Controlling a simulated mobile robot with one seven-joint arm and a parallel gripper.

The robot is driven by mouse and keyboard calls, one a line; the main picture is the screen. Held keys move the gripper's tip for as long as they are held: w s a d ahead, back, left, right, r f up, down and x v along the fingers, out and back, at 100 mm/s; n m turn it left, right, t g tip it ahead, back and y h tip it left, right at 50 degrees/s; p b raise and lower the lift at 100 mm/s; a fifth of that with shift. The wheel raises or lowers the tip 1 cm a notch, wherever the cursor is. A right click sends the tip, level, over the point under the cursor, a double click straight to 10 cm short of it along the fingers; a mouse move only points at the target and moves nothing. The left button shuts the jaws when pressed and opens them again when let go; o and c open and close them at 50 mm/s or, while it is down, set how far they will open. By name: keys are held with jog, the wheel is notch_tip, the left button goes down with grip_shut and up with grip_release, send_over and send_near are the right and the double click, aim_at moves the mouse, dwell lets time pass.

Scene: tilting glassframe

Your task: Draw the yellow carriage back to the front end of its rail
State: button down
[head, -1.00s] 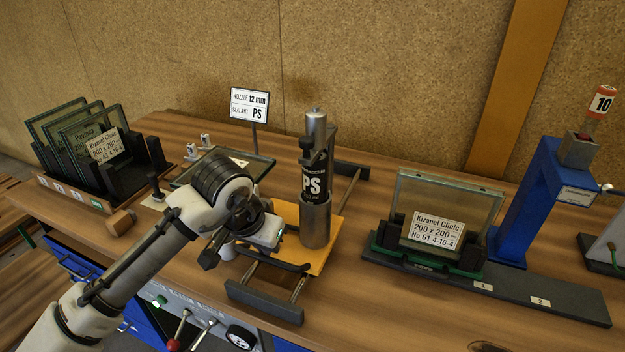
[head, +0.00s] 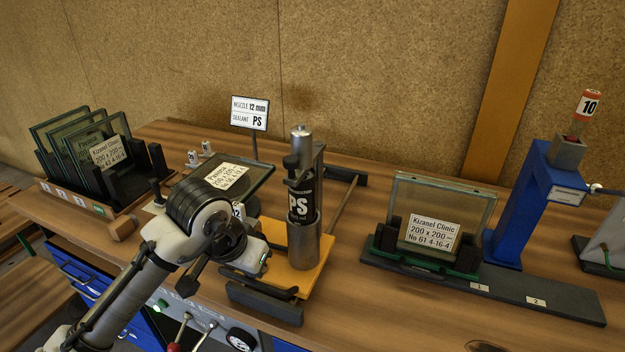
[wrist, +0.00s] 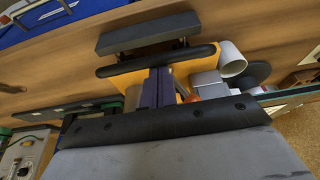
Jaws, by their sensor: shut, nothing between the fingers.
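The yellow carriage (head: 320,262) sits near the front of its two-rod rail, carrying a grey PS cartridge (head: 304,205) upright. Its dark handle bar (head: 258,279) lies close behind the rail's dark front end block (head: 263,303). In the wrist view a narrow gap shows between the handle bar (wrist: 155,60) and the end block (wrist: 147,34). My gripper (wrist: 158,80) is shut and empty, its fingers on the carriage side of the bar, apparently against it. In the head view the fingertips are hidden behind my wrist.
A rack of glass panes (head: 85,150) stands at the left. A labelled pane (head: 232,172) lies behind my wrist. A glass unit (head: 440,215) stands in a holder at the right, beside a blue post (head: 535,200). Bare tabletop lies between rail and holder.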

jog(key=shift+s+f, duration=0.1)
jog(key=shift+s, duration=0.05)
jog(key=w, duration=0.1)
jog(key=w+p, duration=0.1)
jog(key=w+d+r, duration=0.1)
jog(key=shift+w+r, duration=0.1)
jog(key=shift+w, duration=0.3)
jog(key=d+b+v, duration=0.1)
jog(key=v, duration=0.8)
jog(key=shift+a+r, duration=0.4)
jog(key=shift+a, duration=0.05)
